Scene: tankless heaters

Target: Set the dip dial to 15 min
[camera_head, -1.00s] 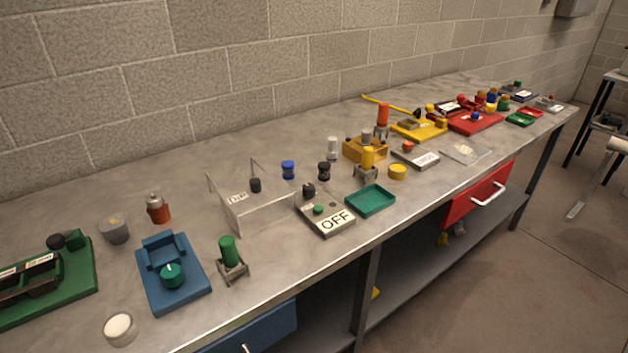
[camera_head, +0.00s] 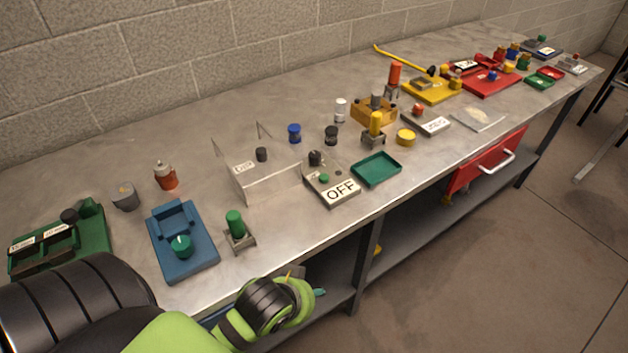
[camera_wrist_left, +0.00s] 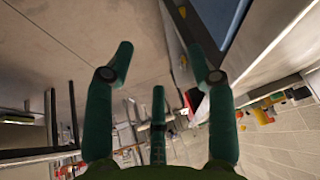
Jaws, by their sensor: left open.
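I cannot tell for certain which thing is the dip dial. A green base (camera_head: 96,236) at the far left carries a black round knob (camera_head: 69,216) and two white labels that seem to end in "min" (camera_head: 57,229); their exact wording is too small to read surely. My left arm crosses in front of the base's near edge. My left gripper (camera_wrist_left: 160,62) is open and empty in the left wrist view. In the head view only a teal fingertip (camera_head: 320,292) shows past the wrist, off the bench's front edge and well right of the green base.
A blue holder with a green knob (camera_head: 182,246), a green cylinder (camera_head: 235,223) on a small stand, a clear box (camera_head: 272,183) and an OFF switch box (camera_head: 341,193) stand along the bench. Several more items stand farther right. The bench's front edge lies beside my arm.

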